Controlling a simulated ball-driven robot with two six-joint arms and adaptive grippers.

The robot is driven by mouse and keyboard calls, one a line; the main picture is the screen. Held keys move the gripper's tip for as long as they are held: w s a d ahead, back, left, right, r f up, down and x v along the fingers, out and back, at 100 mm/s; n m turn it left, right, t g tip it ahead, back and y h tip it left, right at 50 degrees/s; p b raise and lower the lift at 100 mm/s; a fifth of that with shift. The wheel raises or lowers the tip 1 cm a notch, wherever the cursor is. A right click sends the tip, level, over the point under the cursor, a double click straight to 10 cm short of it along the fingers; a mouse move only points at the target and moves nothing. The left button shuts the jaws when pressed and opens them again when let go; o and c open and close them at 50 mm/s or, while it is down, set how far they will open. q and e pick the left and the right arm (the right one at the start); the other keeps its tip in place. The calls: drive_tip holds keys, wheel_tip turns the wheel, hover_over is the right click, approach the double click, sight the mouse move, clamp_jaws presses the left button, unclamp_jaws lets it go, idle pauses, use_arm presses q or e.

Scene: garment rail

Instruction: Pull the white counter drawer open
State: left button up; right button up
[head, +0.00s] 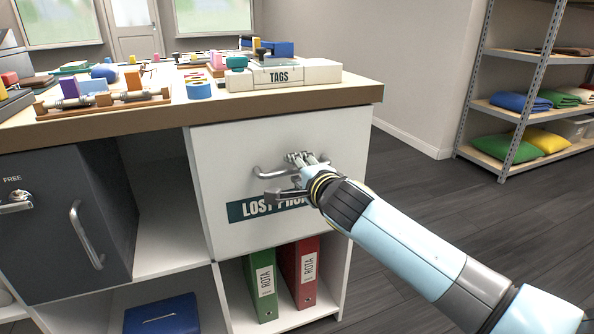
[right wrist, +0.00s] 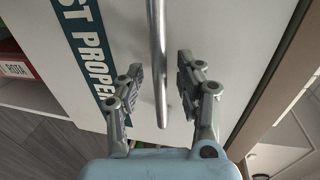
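The white counter drawer (head: 232,158) fills the upper right of the counter and looks closed. It has a curved metal handle (head: 262,171) and a dark label reading "LOST PROPERTY", partly hidden by my gripper. My right gripper (head: 295,175) is at the handle's right part. In the right wrist view the handle bar (right wrist: 158,60) runs between the two spread fingers (right wrist: 158,82), with a gap on each side. My left gripper is in neither view.
The wooden counter top (head: 150,118) holds a tags box (head: 282,75) and many small items. A dark door (head: 60,220) with its own handle is at left. Green and red binders (head: 306,272) stand below the drawer. A shelf rack (head: 520,100) stands at right; the floor between is clear.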

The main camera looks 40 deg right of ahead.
drive_tip(key=shift+w, duration=0.2)
clamp_jaws()
idle(0.5)
